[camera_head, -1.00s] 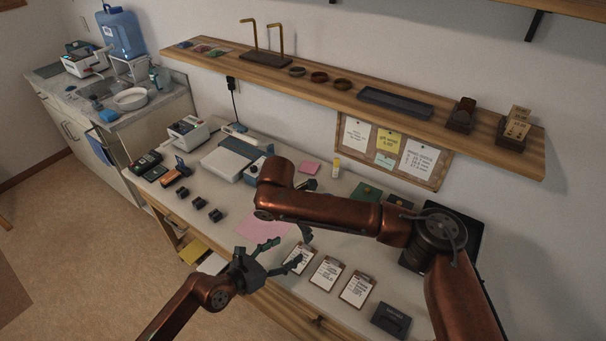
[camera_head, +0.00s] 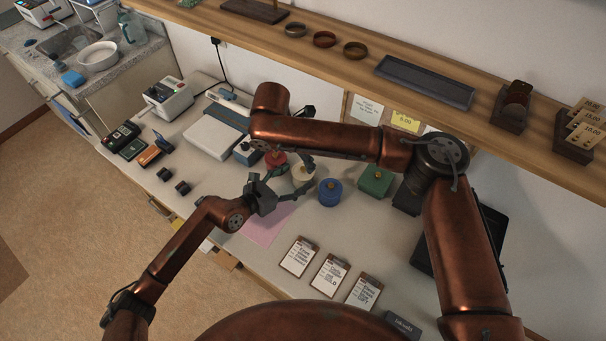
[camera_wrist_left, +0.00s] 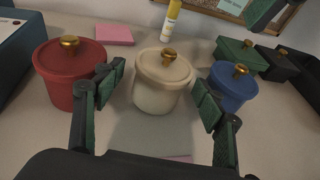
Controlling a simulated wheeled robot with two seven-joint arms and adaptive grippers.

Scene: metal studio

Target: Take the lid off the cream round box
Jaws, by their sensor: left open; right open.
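The cream round box (camera_wrist_left: 158,95) stands upright in the left wrist view, its cream lid (camera_wrist_left: 165,68) on and topped by a gold knob (camera_wrist_left: 168,56). It also shows in the head view (camera_head: 303,175), partly covered by my gripper. My left gripper (camera_wrist_left: 158,88) is open and empty, its green-padded fingers on the near left and near right of the box. I cannot tell whether they touch it. My right gripper is mostly hidden behind its arm in the head view; a green-padded part (camera_wrist_left: 265,12) shows at the upper right of the left wrist view.
A red round box (camera_wrist_left: 68,80) stands close on the left and a blue one (camera_wrist_left: 232,90) on the right, both lidded. A green box (camera_head: 375,182) sits farther right. Clipboards (camera_head: 330,274) lie near the table's front. A shelf (camera_head: 340,62) runs above.

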